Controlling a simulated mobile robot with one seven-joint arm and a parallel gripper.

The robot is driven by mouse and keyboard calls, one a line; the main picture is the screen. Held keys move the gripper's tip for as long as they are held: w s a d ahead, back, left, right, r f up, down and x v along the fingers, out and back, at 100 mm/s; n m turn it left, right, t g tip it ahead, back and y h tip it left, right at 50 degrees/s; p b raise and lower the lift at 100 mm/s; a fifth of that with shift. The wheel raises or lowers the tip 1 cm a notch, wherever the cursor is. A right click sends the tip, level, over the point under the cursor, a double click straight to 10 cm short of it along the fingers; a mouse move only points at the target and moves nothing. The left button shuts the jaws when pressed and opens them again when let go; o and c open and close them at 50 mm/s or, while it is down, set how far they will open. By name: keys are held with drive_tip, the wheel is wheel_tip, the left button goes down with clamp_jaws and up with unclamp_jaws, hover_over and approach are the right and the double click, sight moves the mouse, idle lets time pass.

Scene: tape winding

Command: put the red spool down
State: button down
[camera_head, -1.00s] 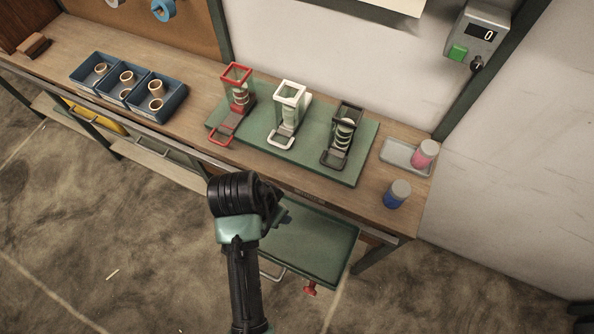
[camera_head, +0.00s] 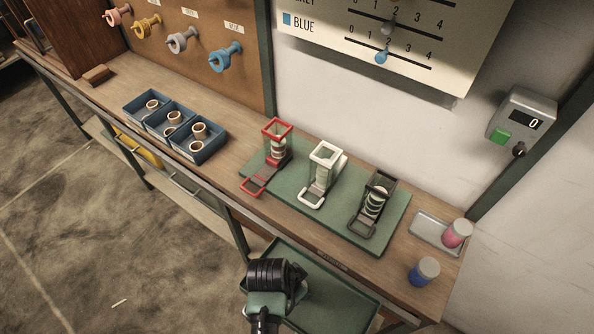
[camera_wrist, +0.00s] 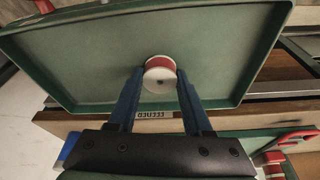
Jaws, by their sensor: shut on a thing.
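The red spool (camera_wrist: 161,64) has a white round end facing the wrist camera and a red band behind it. My gripper (camera_wrist: 160,82) is shut on it, with one blue finger on each side. The spool is over the green tray (camera_wrist: 70,62), near the tray's bench-side edge. I cannot tell whether it touches the tray. In the head view the green tray (camera_head: 335,298) stands in front of the bench, and my arm hides the gripper and spool.
The bench (camera_head: 222,192) carries a green mat (camera_head: 332,218) with red, white and black frames. Blue bins (camera_head: 203,156) stand left. At the right are a metal tray (camera_head: 425,229), a pink-red jar (camera_head: 457,233) and a blue jar (camera_head: 423,272). The tray has a raised rim.

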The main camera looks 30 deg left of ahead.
drive_tip(key=shift+f, duration=0.1)
drive_tip(key=shift+c, duration=1.6)
unclamp_jaws()
drive_tip(key=p+v, duration=0.1)
drive_tip(key=v, duration=1.1)
drive_tip(key=shift+w, duration=0.1)
